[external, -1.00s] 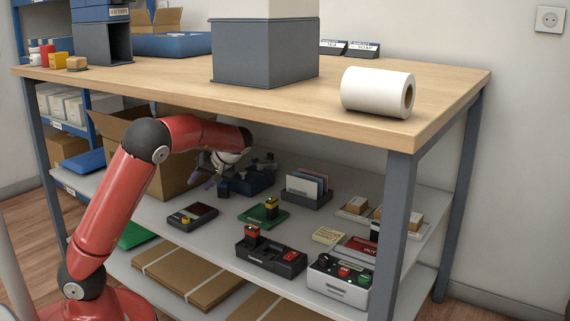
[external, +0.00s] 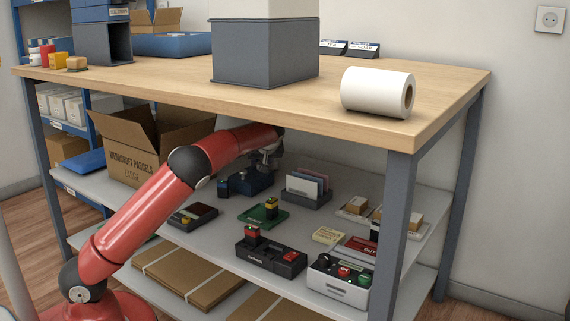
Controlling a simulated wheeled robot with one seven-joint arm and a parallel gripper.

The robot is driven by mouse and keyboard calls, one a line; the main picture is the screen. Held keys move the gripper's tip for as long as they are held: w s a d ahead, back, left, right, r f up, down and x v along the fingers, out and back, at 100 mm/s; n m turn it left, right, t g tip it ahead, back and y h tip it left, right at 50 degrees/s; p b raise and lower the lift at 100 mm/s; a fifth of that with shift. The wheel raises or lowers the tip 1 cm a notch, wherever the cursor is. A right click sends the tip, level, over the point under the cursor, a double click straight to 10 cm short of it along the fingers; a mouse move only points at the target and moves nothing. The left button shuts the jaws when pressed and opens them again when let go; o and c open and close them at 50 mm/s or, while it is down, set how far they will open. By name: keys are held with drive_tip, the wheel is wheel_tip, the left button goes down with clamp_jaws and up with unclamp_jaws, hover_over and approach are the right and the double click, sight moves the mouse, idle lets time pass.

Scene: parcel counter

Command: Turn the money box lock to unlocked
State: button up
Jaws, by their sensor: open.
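A dark blue box (external: 246,184), which looks like the money box, sits on the middle shelf under the wooden counter, toward the back. My gripper (external: 270,160) is open and small in the view, at the box's upper right side. I cannot tell whether its fingers touch the box. The lock and its setting are too small or hidden behind my gripper to make out.
The counter top (external: 440,105) is close above my arm. A letter rack (external: 308,198) stands right of the box, and a green-based device (external: 262,217) and dark card device (external: 192,216) stand in front. A large carton (external: 135,150) is at left.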

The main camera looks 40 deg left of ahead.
drive_tip(key=shift+x, duration=1.25)
clamp_jaws()
